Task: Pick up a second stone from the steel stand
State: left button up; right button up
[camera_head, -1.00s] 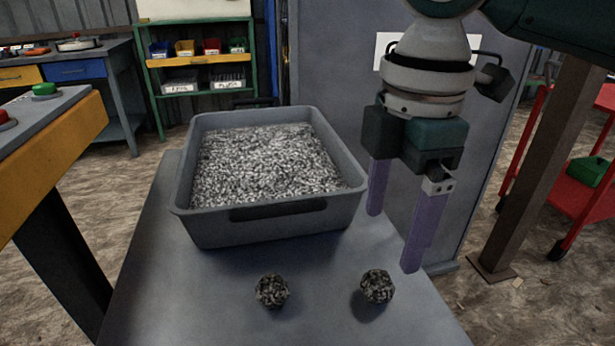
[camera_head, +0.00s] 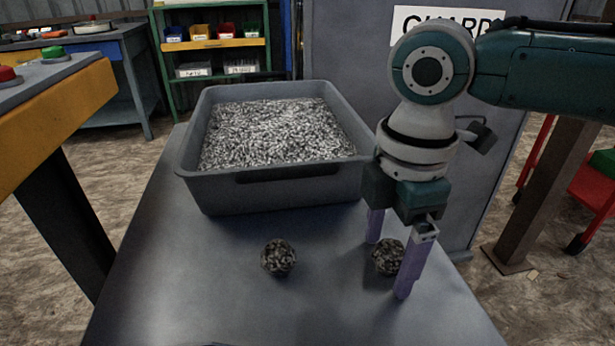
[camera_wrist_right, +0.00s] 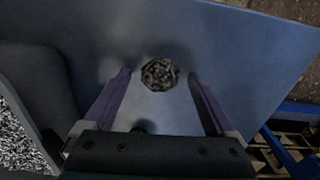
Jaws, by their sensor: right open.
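Two dark speckled stones lie on the grey steel stand (camera_head: 200,290) in the head view. The left stone (camera_head: 279,257) lies in front of the bin. The right stone (camera_head: 387,257) lies by my right gripper (camera_head: 388,268), which points down with its purple fingers apart. In the right wrist view this stone (camera_wrist_right: 160,74) shows between and just beyond the tips of the open fingers (camera_wrist_right: 160,73). I cannot tell whether a finger touches it. A small dark piece shows at the bottom edge of the head view, mostly cut off. My left gripper is not in view.
A grey bin (camera_head: 275,178) full of grey gravel (camera_head: 270,132) stands on the stand behind the stones, close to my right gripper. A grey cabinet (camera_head: 345,50) rises behind it. A yellow-edged bench (camera_head: 60,115) is at the left. The stand's front left is clear.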

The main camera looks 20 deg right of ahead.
grip_shut()
dwell(0.7)
